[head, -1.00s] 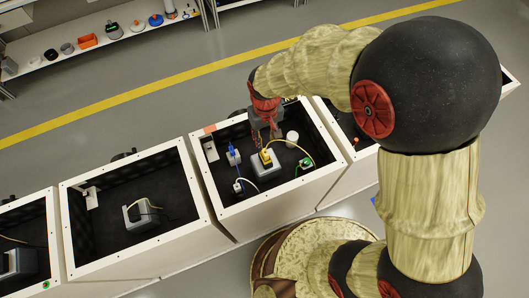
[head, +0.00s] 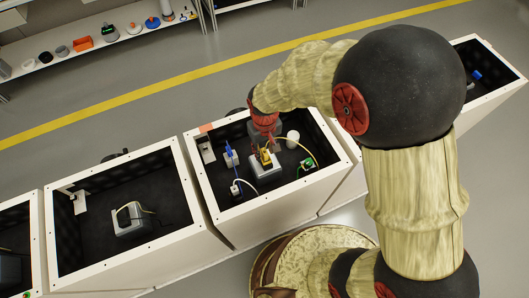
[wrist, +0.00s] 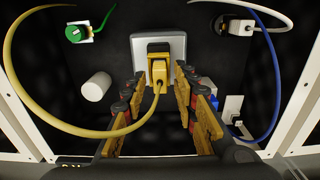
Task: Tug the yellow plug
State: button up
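The yellow plug (head: 266,158) sits in a grey socket box (head: 269,172) inside the open white-rimmed cabinet, with a yellow cord curving away from it. In the wrist view the yellow plug (wrist: 158,70) shows near the middle, in front of the grey box (wrist: 171,45). My gripper (head: 264,147) reaches down into the cabinet just over the plug. In the wrist view my gripper (wrist: 160,80) is open, one finger on each side of the plug. I see a gap beside the plug and cannot tell whether either finger touches it.
A green plug (wrist: 76,33), a white cylinder (wrist: 96,87), a white plug with a white cord (wrist: 236,25) and a blue cord (wrist: 276,90) are around the yellow plug. The cabinet's white rim (head: 203,190) surrounds the arm's reach. A neighbouring cabinet (head: 60,240) stands left.

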grip_shut()
dwell(0.8)
jog(key=shift+r+p, duration=0.1)
jog(key=shift+p, duration=0.6)
dwell(6.1)
